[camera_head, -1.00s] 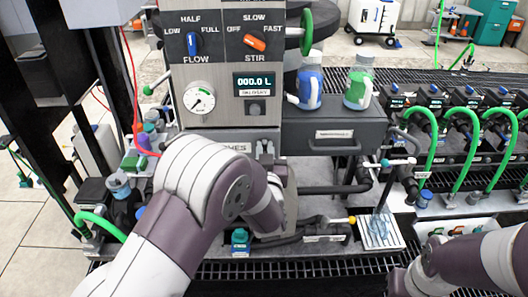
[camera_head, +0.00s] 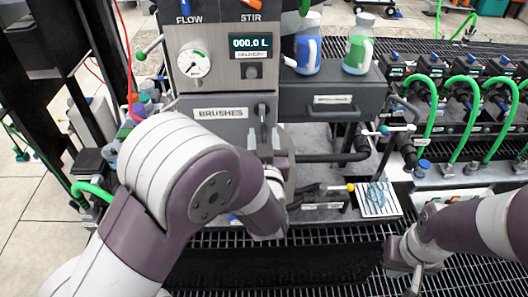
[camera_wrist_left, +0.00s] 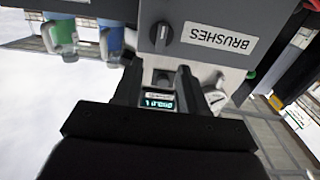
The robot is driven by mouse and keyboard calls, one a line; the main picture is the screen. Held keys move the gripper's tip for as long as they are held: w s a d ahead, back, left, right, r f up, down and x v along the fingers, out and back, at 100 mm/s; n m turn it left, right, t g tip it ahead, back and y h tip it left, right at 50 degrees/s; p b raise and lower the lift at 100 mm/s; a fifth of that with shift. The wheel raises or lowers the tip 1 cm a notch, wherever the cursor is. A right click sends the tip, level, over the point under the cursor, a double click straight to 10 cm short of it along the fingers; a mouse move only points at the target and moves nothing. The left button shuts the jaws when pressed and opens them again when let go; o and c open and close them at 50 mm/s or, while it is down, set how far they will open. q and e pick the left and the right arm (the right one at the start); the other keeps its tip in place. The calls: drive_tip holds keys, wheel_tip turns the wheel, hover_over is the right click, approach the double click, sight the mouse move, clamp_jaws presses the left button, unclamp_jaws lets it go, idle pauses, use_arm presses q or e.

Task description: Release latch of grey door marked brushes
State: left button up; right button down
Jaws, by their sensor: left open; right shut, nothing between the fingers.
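The grey door (camera_head: 185,108) marked BRUSHES is on the front of the machine, below the display. Its small latch (camera_head: 262,110) is right of the label. In the left wrist view, the latch (camera_wrist_left: 161,36) shows as a dark turn-knob beside the upside-down BRUSHES label. The door looks closed. My left gripper (camera_head: 264,139) is open, with its fingers pointing up just below the latch. In the left wrist view, the fingers (camera_wrist_left: 158,80) are apart, and I see no contact with the latch. My right gripper (camera_head: 402,268) is shut and empty at the lower right, over the grating.
A dark grey drawer (camera_head: 300,108) with blue and green jugs on top is right of the door. Hoses with green loops (camera_head: 462,85) stand at the right. A pale tray (camera_head: 388,208) sits below the drawer. Dark grating (camera_head: 320,245) is in front.

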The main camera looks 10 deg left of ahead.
use_arm(q)
drive_tip(key=v, duration=0.4)
drive_tip(key=shift+s, duration=0.25)
drive_tip(key=s+d+f+m+g+h, duration=0.2)
drive_tip(key=s+d+f+g+h, duration=0.15)
drive_tip(key=f+g, duration=0.2)
drive_tip(key=s+d+f+m+g+h, duration=0.2)
drive_tip(key=d+f+g+h, duration=0.2)
drive_tip(key=f, duration=0.3)
drive_tip(key=s+a+g+y, duration=0.2)
drive_tip(key=s+a+g, duration=0.4)
drive_tip(key=a, duration=0.7)
drive_tip(key=shift+s+a+n, duration=0.2)
drive_tip(key=shift+s+n, duration=0.2)
drive_tip(key=shift+s, duration=0.7)
